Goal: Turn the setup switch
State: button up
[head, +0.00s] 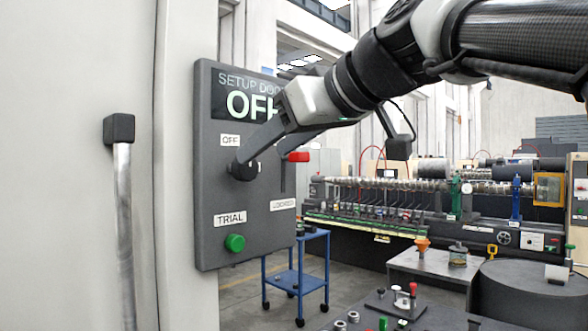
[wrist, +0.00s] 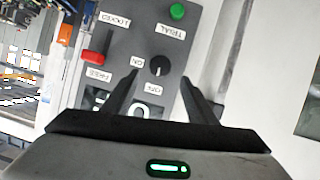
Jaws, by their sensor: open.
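The setup switch is a round black knob (head: 243,170) on a dark grey panel (head: 209,200). The panel's display (head: 240,100) reads "SETUP DOO…" and "OFF", its right part hidden by my gripper. In the wrist view, the knob (wrist: 160,66) has a white mark facing the OFF label (wrist: 153,88); the ON label (wrist: 137,63) is beside it. My gripper (head: 250,154) is at the panel in front of the knob. Its fingers are open, one on each side of the knob in the wrist view (wrist: 158,76), with visible gaps; I cannot tell their exact depth.
A red-handled lever (head: 298,157) in a slot is right of the knob, by the LOCKED label (head: 283,204). A green button (head: 235,243) sits under the TRIAL label (head: 230,218). A grey bar handle (head: 123,210) stands left. A blue cart (head: 297,280) and machines stand behind.

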aim_at(244, 167)
jog(key=x, duration=0.8)
jog(key=shift+w+a+f, duration=0.15)
jog(key=shift+a, duration=0.05)
jog(key=c, duration=1)
